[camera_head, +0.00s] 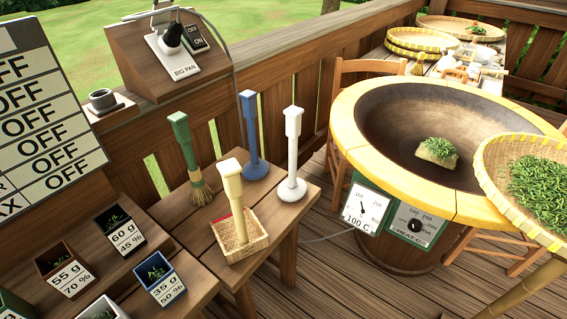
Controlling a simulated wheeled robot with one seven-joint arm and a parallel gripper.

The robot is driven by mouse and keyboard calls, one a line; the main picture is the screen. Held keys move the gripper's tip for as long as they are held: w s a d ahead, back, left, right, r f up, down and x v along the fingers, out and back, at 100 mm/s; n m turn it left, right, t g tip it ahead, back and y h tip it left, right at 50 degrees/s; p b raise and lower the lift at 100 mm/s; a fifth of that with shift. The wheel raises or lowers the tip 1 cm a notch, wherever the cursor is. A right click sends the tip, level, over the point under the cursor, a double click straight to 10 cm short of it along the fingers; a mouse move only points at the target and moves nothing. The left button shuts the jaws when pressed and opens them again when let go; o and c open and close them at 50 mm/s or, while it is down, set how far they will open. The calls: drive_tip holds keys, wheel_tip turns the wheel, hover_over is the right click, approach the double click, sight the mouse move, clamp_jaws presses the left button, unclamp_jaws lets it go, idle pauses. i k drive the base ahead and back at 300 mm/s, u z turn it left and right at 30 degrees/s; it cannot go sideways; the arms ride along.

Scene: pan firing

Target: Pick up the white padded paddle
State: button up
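The white padded paddle (292,150) stands upright on the wooden bench (285,245), near its right edge. It has a blocky white top, a thin shaft and a wide round white foot. It stands apart from the other tools, and nothing covers it. My gripper is not in view.
On the same bench are a blue tool (250,130), a green-handled broom (186,150) and a cream-handled tool (234,190) with a square woven base. A big pan (357,102) with some green leaves stands right. Small labelled boxes (128,237) sit lower left. A railing (275,60) runs behind.

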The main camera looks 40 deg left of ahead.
sight(293, 189)
drive_tip(key=u, duration=0.6)
drive_tip(key=i, duration=0.95)
drive_tip(key=u, duration=0.65)
